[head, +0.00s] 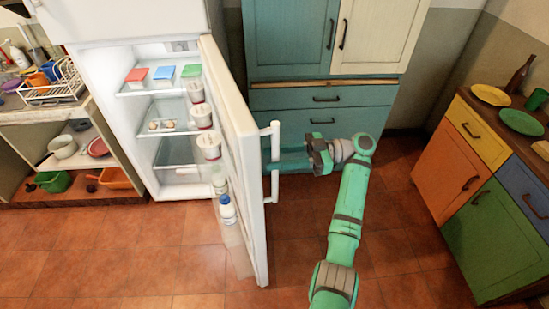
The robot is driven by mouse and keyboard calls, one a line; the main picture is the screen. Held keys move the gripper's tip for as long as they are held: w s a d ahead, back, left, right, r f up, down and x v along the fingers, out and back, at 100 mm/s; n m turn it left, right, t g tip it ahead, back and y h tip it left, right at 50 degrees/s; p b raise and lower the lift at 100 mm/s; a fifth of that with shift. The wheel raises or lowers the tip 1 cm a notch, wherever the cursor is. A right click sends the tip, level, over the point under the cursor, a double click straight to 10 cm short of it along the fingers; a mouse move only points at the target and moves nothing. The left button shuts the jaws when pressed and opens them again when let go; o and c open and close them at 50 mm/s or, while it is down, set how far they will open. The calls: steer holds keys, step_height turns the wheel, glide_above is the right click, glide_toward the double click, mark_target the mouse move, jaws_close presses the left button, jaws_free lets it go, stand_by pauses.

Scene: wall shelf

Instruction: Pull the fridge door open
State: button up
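The white fridge (114,128) stands at the left of centre. Its door (243,150) stands wide open, swung out toward me, with the shelves inside in plain view. A white vertical bar handle (275,162) is on the door's outer face. My gripper (274,159) is at the end of the green arm, to the right of the door, with its green fingers reaching left to the handle. The fingertips are close to the handle bar or overlap it. I cannot tell whether they are closed around it.
Jars and bottles (227,209) sit in the door's inner racks. Teal drawers (325,101) stand behind my gripper. A coloured cabinet (465,149) with plates is at the right. A counter with a dish rack (50,90) is at the left. The tiled floor (150,250) in front is clear.

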steer(key=shift+d, duration=0.1)
steer(key=w+d, duration=0.1)
steer(key=d, duration=0.9)
steer(key=shift+w+d, duration=0.2)
steer(key=shift+d, duration=0.15)
steer(key=shift+w, duration=0.1)
